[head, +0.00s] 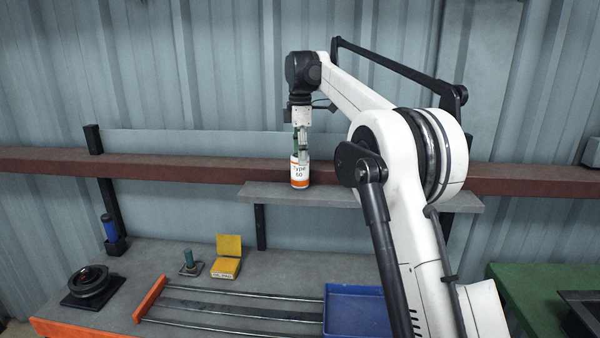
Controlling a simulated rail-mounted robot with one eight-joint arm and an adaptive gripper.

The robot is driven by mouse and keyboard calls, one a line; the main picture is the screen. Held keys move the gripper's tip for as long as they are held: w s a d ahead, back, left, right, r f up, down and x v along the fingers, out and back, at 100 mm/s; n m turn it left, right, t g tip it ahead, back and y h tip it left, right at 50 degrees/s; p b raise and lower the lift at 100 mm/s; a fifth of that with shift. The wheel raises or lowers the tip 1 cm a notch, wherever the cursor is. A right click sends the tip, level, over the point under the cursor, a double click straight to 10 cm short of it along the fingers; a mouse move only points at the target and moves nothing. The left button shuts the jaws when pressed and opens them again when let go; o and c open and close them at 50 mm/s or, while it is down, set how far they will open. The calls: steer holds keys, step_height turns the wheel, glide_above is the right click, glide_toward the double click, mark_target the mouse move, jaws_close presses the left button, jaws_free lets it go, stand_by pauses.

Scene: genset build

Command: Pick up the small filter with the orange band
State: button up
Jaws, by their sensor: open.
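The small filter (299,180), a white can marked "Type 60" with an orange band near its base, stands upright on the front of the grey wall shelf (340,197). My gripper (301,158) points down from above at the top of the filter. It is open, and its fingers overlap the filter's upper end in the head view. I cannot tell whether they touch it. A narrow green shape shows beside the fingers; what it is cannot be told.
Below the shelf, a grey bench holds a blue tray (357,311), metal rails with orange ends (149,298), a yellow box (226,266), a small green part (189,263) and a dark round part (90,283). A blue cylinder (109,228) is at the left. The shelf right of the filter looks clear.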

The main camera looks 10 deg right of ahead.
mark_target(300, 172)
steer(key=shift+w+f+p, duration=0.2)
steer(key=shift+f+p, duration=0.15)
steer(key=shift+f, duration=1)
steer(key=shift+w+f+p, duration=0.2)
steer(key=shift+f+p, duration=0.15)
steer(key=shift+f, duration=1.5)
steer(key=shift+c, duration=0.4)
steer(key=c, duration=1.3)
steer(key=shift+c, duration=0.2)
steer(key=shift+r, duration=0.2)
